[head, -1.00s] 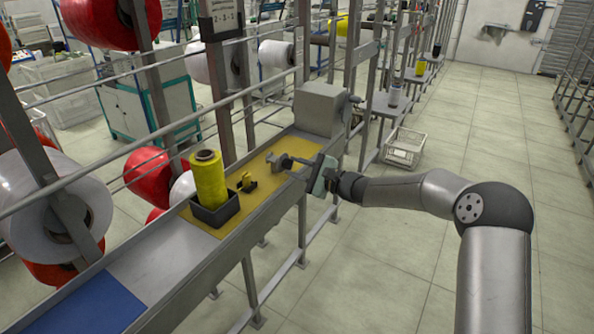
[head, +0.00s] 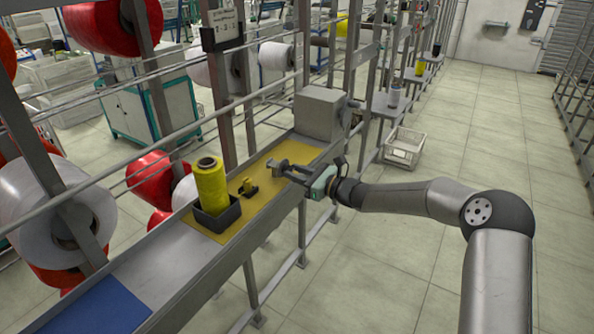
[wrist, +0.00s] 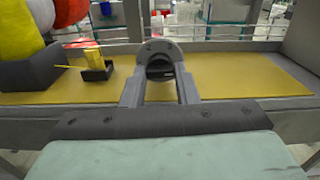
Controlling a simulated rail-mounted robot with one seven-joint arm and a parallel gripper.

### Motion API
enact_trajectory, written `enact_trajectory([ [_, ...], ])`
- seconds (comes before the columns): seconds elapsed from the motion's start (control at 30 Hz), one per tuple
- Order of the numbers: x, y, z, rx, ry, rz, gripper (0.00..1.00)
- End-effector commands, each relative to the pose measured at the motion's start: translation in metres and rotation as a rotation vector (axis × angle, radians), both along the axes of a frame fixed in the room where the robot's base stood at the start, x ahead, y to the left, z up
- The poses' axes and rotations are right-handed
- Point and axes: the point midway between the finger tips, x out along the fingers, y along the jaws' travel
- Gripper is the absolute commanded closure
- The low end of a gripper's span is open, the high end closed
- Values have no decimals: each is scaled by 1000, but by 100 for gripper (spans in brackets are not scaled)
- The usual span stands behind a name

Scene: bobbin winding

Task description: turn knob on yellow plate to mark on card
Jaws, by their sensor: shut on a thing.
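The yellow plate (head: 305,150) lies on the grey rail bench, and its bare surface also shows in the wrist view (wrist: 245,80). My gripper (head: 283,168) reaches over the plate from the right. In the wrist view my gripper (wrist: 160,78) has its two grey fingers closed around a dark round knob (wrist: 160,68), with a grey rounded piece arching behind it. The fingers hide the knob in the head view, and I cannot read its pointer. A card (head: 222,16) hangs on the upright post behind the bench; its writing is too small to read.
A yellow bobbin (head: 210,185) stands in a dark box (head: 217,217) left of my gripper. A small yellow piece in a dark holder (head: 249,188) sits between them. A grey box (head: 320,112) stands at the bench's far end.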

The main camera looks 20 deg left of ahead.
Motion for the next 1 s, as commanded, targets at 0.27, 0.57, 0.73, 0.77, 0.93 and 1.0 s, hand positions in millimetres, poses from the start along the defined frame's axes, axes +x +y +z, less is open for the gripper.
enact_trajectory([
  [0.27,0,0,-1,11,56,0,96],
  [0.57,0,0,-1,13,63,0,96],
  [0.73,0,0,-1,14,62,0,59],
  [0.77,0,0,-1,14,62,0,51],
  [0.93,0,0,-1,13,61,0,51],
  [1.0,0,0,0,13,61,0,51],
])
